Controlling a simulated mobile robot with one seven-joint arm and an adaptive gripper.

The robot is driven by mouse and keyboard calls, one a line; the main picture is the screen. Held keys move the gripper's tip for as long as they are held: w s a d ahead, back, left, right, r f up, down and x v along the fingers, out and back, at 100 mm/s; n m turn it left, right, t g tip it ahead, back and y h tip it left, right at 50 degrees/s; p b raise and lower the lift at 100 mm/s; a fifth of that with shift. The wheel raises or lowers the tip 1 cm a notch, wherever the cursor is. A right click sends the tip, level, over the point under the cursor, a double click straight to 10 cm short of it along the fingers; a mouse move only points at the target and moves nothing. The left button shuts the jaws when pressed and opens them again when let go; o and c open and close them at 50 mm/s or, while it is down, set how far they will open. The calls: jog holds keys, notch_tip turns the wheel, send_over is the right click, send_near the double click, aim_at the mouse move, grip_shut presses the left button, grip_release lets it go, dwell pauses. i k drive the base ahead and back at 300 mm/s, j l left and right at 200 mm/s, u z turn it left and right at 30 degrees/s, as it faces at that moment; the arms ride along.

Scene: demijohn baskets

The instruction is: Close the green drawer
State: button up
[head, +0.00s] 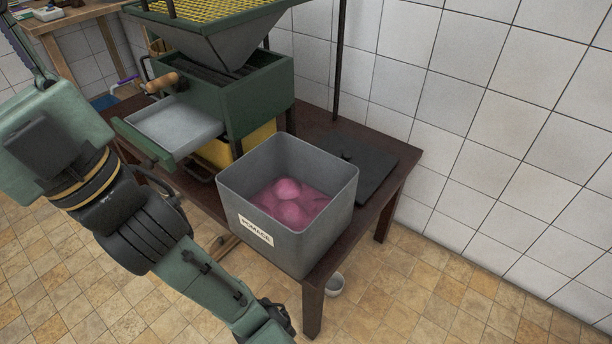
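The green drawer (147,146) is pulled out towards the front left of a green machine (262,92). Its shallow grey inside (177,124) shows and looks empty. A wooden handle (161,83) sticks out from the machine just behind the drawer. My arm (150,226) crosses the left and lower part of the head view, in front of and to the left of the drawer.
A grey bin labelled POMACE (244,200), holding pink contents, stands right of the drawer on a dark wooden table (388,199). A yellow container (214,153) sits under the machine. A black panel (375,166) lies behind the bin. Tiled floor (445,300) is open at right.

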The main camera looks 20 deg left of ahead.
aim_at(170, 129)
jog(key=u, duration=1.45)
